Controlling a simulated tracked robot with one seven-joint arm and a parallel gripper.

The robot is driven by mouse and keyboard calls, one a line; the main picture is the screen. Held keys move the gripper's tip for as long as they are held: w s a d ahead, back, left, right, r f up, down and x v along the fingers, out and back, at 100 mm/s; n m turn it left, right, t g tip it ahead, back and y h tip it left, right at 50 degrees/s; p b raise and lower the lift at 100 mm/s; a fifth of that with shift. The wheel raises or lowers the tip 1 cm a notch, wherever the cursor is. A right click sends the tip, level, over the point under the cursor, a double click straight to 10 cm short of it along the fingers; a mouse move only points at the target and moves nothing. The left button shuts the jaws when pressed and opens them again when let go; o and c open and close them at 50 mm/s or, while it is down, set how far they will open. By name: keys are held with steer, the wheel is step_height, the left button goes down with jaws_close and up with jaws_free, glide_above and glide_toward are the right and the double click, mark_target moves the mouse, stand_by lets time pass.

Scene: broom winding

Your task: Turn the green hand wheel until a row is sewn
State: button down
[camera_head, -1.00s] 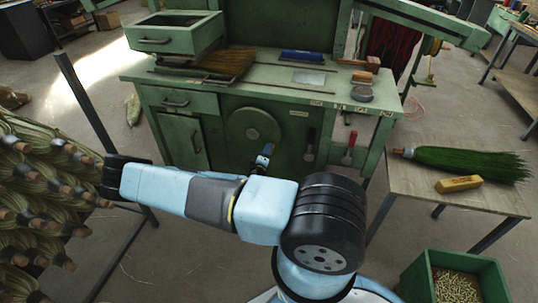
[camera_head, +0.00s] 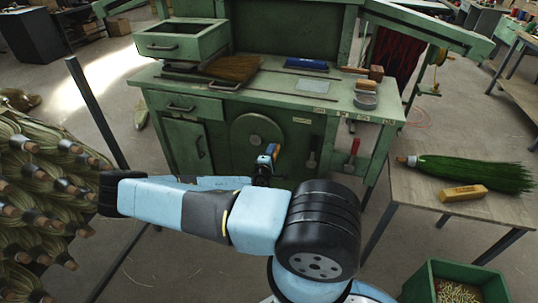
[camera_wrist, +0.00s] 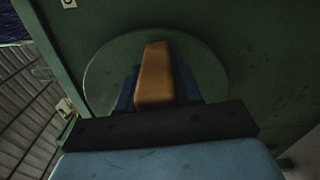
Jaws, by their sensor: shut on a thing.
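The green hand wheel (camera_head: 254,131) is a round disc on the front of the green machine (camera_head: 228,106). In the wrist view the hand wheel (camera_wrist: 108,68) fills the middle, behind my fingers. A wooden, orange-brown handle (camera_wrist: 154,74) stands out from the wheel and points toward the wrist camera. My gripper (camera_head: 267,158) is at the lower right of the wheel in the head view. In the wrist view my gripper (camera_wrist: 156,92) is shut on the handle, with a blue finger on each side. The handle's joint with the wheel is hidden.
Bundles of broom straw (camera_head: 40,190) stand at left beside a dark metal post (camera_head: 95,112). At right a table (camera_head: 405,205) bears a green broom (camera_head: 470,172) and a yellow block (camera_head: 463,193). A green bin (camera_head: 432,275) stands at lower right.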

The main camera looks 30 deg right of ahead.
steer(key=shift+w+a, duration=0.1)
steer(key=shift+w, duration=0.05)
steer(key=c, duration=1.1)
jaws_free()
steer(key=shift+o, duration=1.3)
steer(key=v, duration=1.3)
steer(key=shift+s+a, duration=0.25)
steer(key=shift+s, duration=0.1)
steer(key=shift+f, duration=0.1)
